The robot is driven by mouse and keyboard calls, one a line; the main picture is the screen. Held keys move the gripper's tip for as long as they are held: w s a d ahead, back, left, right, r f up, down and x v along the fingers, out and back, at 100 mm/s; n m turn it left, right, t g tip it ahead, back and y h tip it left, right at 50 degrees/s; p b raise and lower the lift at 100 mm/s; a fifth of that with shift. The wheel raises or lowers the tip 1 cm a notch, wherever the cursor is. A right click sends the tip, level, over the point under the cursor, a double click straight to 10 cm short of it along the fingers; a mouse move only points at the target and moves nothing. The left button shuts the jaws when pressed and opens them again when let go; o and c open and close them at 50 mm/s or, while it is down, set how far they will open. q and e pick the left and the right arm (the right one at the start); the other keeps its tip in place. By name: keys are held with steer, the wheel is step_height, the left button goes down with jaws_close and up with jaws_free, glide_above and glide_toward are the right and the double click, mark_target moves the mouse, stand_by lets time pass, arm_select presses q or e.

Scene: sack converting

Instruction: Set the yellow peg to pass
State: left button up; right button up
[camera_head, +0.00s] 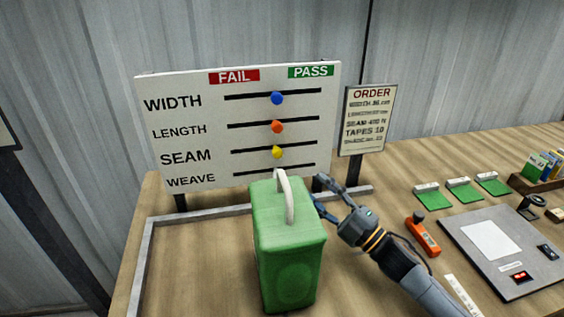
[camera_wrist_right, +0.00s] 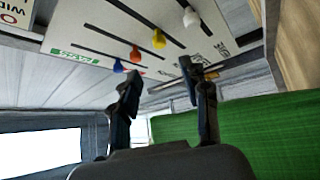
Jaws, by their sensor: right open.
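The white board (camera_head: 215,130) has sliding pegs in black slots, with a red FAIL label (camera_head: 234,76) at left and a green PASS label (camera_head: 310,71) at right. The yellow peg (camera_head: 277,153) is near the middle of the SEAM slot; it also shows in the right wrist view (camera_wrist_right: 158,39). The blue peg (camera_head: 277,98) and orange peg (camera_head: 277,127) are mid-slot above it. A white peg (camera_wrist_right: 190,17) shows in the right wrist view. My right gripper (camera_head: 318,190) is open and empty, below and right of the yellow peg. My left gripper is out of view.
A green box-like object (camera_head: 288,245) with a white handle stands before the board, close to my right gripper. An order sign (camera_head: 368,120) stands right of the board. An orange tool (camera_head: 422,236), green samples (camera_head: 465,190) and a grey panel (camera_head: 505,250) lie at right.

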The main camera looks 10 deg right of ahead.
mark_target(280, 156)
steer(key=p+x, duration=0.2)
steer(key=x, duration=1)
jaws_close()
steer(key=shift+d, duration=0.15)
